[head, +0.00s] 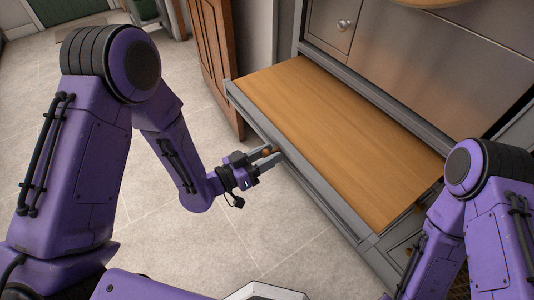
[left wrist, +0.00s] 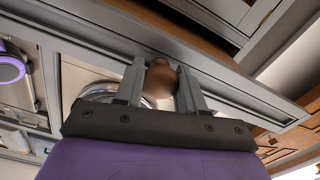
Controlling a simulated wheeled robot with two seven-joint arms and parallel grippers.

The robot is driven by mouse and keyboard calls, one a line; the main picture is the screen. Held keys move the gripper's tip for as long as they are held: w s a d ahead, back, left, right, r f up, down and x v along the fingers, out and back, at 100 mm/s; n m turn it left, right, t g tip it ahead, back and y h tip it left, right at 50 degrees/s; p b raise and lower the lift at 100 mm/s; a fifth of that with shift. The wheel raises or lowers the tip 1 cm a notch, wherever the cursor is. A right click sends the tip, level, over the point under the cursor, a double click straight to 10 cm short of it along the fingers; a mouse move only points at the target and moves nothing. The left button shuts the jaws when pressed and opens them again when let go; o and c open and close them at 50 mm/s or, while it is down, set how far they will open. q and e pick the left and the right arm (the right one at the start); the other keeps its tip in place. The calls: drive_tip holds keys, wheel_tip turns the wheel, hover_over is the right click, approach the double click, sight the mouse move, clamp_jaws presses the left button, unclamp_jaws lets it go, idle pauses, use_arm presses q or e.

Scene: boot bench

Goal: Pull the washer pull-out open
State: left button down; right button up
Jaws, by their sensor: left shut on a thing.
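My left gripper (head: 268,155) is at the grey front edge of the low unit with the wooden top (head: 330,125). Its two fingers are shut on a round brown knob (left wrist: 160,78), which sits between them in the left wrist view. In the head view the knob is mostly hidden by the fingers. The knob is on the long grey front (left wrist: 235,85), which I take as the front of the washer pull-out; how far it stands out is unclear. My right arm shows at the lower right, but its gripper is out of view.
A brown panelled door (head: 215,60) stands beyond the unit's left end. A grey cabinet with a silver knob (head: 343,26) rises behind the wooden top. Pale floor tiles (head: 270,225) are clear in front of the unit.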

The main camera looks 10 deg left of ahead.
use_arm(q)
drive_tip(key=c, duration=0.7)
unclamp_jaws()
drive_tip(key=b+v, duration=0.1)
drive_tip(key=v, duration=0.9)
drive_tip(key=shift+s+a, duration=0.2)
drive_tip(key=shift+s, duration=0.05)
